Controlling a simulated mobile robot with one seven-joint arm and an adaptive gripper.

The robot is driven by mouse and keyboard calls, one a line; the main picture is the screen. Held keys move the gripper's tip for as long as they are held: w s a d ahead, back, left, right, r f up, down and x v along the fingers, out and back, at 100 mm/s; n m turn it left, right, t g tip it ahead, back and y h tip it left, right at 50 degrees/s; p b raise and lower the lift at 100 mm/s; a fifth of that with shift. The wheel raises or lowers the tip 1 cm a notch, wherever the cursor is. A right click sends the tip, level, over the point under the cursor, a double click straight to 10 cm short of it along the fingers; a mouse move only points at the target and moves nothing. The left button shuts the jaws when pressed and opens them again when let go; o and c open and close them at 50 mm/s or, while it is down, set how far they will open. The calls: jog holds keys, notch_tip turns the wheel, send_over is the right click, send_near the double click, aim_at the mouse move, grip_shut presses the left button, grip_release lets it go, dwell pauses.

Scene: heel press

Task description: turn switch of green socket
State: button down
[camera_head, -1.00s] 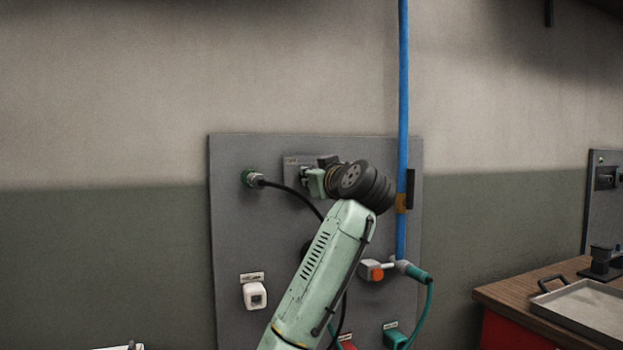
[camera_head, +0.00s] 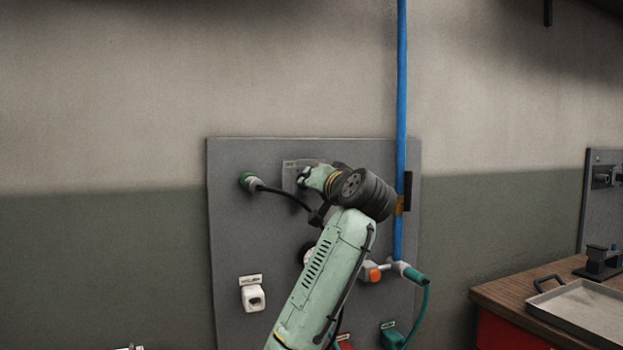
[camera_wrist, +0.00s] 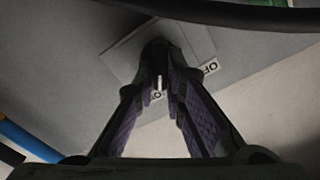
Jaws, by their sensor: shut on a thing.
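My gripper (camera_wrist: 160,88) is shut on a dark switch knob (camera_wrist: 156,50) in the wrist view, with a purple-padded finger on each side. A short white mark shows between the fingers. The knob stands on a pale plate (camera_wrist: 125,48) with a partly hidden "OFF" label (camera_wrist: 210,67). In the head view the switch plate (camera_head: 291,168) is high on the grey panel, and my wrist hides the knob and fingertips. Another green socket (camera_head: 393,337) is low on the panel.
A black cable (camera_wrist: 225,14) crosses the top of the wrist view. A blue pipe (camera_head: 402,110) runs down the panel's right side, above an orange-handled valve (camera_head: 375,274). A white socket (camera_head: 253,298) is at lower left. A workbench with a tray (camera_head: 588,308) stands at right.

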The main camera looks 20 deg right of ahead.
jog(key=shift+m, duration=0.4)
jog(key=c, duration=1.7)
grip_release()
jog(key=shift+o, duration=0.2)
jog(key=s, duration=1.2)
jog(key=shift+d, duration=0.25)
